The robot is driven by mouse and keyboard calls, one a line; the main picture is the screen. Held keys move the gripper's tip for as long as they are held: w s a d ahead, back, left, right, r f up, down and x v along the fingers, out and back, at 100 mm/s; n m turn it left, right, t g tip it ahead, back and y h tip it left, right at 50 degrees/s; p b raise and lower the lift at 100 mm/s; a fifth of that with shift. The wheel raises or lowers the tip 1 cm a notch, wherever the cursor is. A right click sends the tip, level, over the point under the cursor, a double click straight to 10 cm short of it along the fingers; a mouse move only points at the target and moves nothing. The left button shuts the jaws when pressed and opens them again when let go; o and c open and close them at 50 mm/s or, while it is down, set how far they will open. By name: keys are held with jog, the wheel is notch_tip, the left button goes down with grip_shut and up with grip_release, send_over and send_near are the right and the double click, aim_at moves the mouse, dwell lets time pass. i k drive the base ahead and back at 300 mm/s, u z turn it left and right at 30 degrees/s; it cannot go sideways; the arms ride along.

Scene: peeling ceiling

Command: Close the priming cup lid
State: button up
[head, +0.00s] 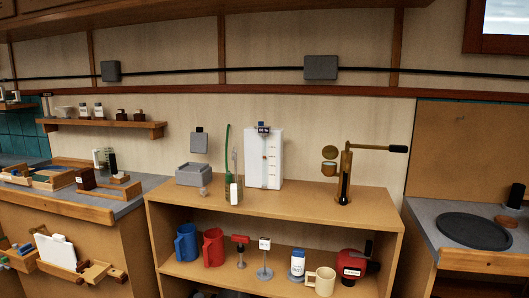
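A brass hand pump (347,165) stands on the right part of the wooden shelf unit's top, with its black-ended lever (396,149) pointing right. A small priming cup (329,169) sits on the left side of the pump. A round lid (329,153) stands raised above the cup, its face turned toward me, so the cup looks open. The hinge is too small to make out. My gripper is not in view.
The shelf unit's top (292,201) is clear between the white water tank (263,157) and the pump. A grey basin (193,175) stands at its left end. Mugs, including a blue one (186,243), and small tools fill the shelf below. A counter (450,228) stands right.

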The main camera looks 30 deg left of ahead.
aim_at(330, 152)
jog(key=u, duration=1.6)
jog(key=i, duration=1.35)
jog(key=u, duration=0.35)
